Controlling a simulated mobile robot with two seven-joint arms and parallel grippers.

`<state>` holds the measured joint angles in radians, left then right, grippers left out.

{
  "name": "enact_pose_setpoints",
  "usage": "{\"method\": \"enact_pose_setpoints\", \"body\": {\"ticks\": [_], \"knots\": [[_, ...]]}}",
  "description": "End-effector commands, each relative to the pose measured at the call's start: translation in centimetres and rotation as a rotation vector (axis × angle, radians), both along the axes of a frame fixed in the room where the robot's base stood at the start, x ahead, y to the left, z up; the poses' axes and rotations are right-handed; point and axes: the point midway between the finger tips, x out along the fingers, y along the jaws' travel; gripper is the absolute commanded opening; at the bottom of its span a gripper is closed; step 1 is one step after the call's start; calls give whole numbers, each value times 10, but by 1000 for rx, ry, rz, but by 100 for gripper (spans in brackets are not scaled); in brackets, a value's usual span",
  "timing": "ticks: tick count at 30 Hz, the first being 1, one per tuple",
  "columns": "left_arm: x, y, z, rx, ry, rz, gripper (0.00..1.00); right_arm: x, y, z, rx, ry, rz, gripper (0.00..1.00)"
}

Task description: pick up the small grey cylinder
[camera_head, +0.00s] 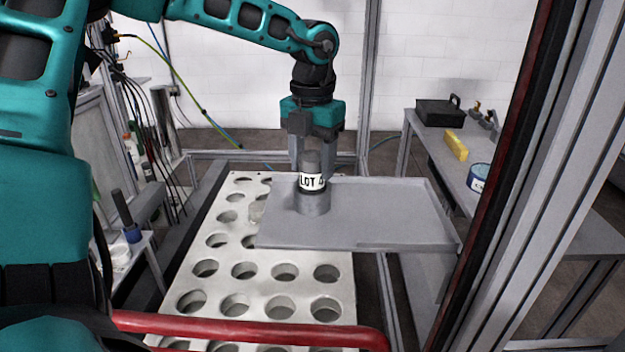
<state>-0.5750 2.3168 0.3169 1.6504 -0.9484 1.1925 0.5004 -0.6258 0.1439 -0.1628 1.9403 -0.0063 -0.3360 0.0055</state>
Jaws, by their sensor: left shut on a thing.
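The small grey cylinder (312,182) has a dark grey upper part and a white band reading "LOT 4". It is upright, above a wider light grey round base (313,204) on the grey tray (385,220). I cannot tell whether the base is part of it or a separate holder. My left gripper (313,165) points straight down and is shut on the cylinder's upper part. Its fingers hide some of the top. My right gripper is not in view.
A white rack (215,283) with rows of round holes lies left of and below the tray. A red bar (250,328) crosses the front. A side table (440,150) at right holds a black case (440,112), a yellow block (456,146) and a blue-rimmed roll (479,178). Metal posts frame the right.

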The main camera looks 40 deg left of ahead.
Motion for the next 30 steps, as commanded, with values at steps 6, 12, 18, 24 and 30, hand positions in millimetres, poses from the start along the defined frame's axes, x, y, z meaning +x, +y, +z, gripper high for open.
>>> {"method": "enact_pose_setpoints", "body": {"ticks": [6,12,18,24,30], "knots": [[1,0,1,1,-3,0,3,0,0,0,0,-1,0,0],[1,0,5,1,-4,0,3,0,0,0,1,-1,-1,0],[1,0,25,1,-6,0,3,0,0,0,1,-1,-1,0],[1,0,63,3,-9,0,3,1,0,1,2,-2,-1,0],[2,0,110,3,-9,1,3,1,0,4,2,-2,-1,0]]}}
